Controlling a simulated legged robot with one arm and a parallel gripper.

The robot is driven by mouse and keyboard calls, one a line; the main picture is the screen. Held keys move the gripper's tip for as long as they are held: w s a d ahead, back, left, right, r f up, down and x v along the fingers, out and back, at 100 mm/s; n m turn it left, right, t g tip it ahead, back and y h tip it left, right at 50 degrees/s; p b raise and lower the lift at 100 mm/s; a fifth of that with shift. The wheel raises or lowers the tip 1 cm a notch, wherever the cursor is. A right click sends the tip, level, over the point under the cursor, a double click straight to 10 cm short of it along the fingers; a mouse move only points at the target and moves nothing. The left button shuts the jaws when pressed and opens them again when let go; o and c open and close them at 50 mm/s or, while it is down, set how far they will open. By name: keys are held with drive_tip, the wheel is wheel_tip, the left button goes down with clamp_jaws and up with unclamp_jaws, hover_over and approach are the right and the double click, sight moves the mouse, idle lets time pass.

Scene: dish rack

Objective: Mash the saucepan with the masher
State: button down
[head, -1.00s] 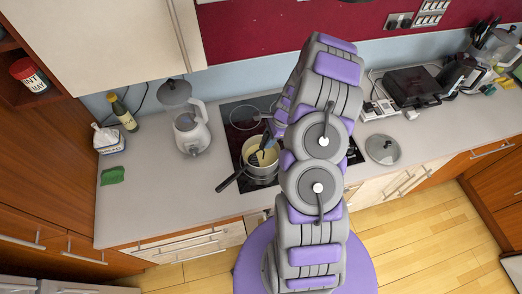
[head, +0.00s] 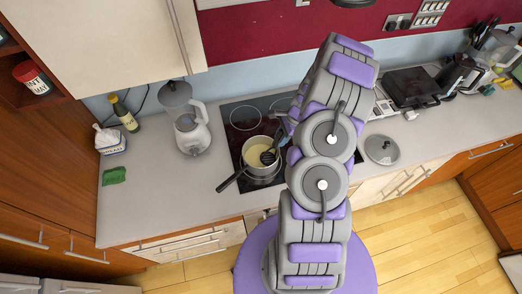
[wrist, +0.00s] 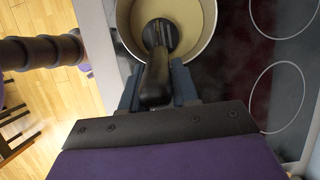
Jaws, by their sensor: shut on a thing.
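The saucepan (head: 251,167) stands on the black hob with pale yellow contents in it, its dark handle pointing down and left. In the wrist view the saucepan (wrist: 208,50) is at the top. My gripper (wrist: 157,88) is shut on the black handle of the masher (wrist: 155,70). The masher's dark head (head: 268,157) is at the right part of the pan's opening in the head view. In the wrist view the head is over the contents; I cannot tell how deep it reaches. My arm hides most of my gripper in the head view.
The hob (head: 243,115) has free rings behind the pan. A blender (head: 188,125) stands to the left, and a round lid (head: 382,149) lies on the counter to the right. A green sponge (head: 114,176) lies far left.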

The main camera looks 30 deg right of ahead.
drive_tip(key=shift+a+f, duration=0.1)
drive_tip(key=shift+f, duration=0.45)
drive_tip(key=w, duration=0.3)
drive_tip(key=w+a+r, duration=0.1)
drive_tip(key=w, duration=0.1)
drive_tip(key=shift+w+r+p, duration=0.1)
drive_tip(key=shift+p, duration=0.25)
drive_tip(key=shift+d, duration=0.1)
drive_tip(key=shift+f, duration=0.65)
